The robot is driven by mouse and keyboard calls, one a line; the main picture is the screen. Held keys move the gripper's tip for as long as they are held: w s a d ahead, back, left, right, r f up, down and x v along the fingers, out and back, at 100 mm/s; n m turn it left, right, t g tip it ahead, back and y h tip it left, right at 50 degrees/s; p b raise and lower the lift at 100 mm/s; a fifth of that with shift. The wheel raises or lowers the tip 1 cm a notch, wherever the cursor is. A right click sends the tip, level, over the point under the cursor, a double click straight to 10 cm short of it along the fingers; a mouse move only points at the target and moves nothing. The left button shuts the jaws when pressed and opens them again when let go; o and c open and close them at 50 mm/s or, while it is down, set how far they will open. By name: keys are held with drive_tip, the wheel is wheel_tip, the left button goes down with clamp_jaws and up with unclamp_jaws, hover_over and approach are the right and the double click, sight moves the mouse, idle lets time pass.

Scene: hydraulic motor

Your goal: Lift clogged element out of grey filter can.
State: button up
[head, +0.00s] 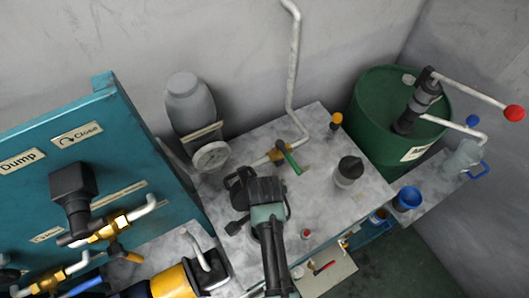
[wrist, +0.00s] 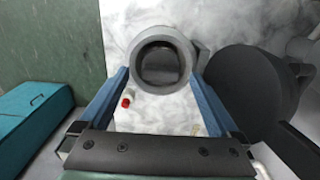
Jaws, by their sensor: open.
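The grey filter can (head: 346,181) stands on the marbled worktop, right of my gripper (head: 264,190) in the head view. Its top looks dark there. In the wrist view the can's pale round rim (wrist: 138,62) surrounds a dark round opening. The clogged element (wrist: 160,64) seems to be the dark round shape inside; its details cannot be made out. My gripper (wrist: 158,78) is open and empty, its two blue fingers apart. In the wrist view the can appears ahead between the fingertips. In the head view my gripper is apart from it, and its fingertips are not clear.
A small red-topped item (wrist: 126,102) lies near the can. A dark rounded body (wrist: 245,95) is close on the wrist view's right. A green-handled valve (head: 288,158) and pipe stand behind.

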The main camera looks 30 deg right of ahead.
drive_tip(key=shift+f, duration=0.6)
clamp_jaws()
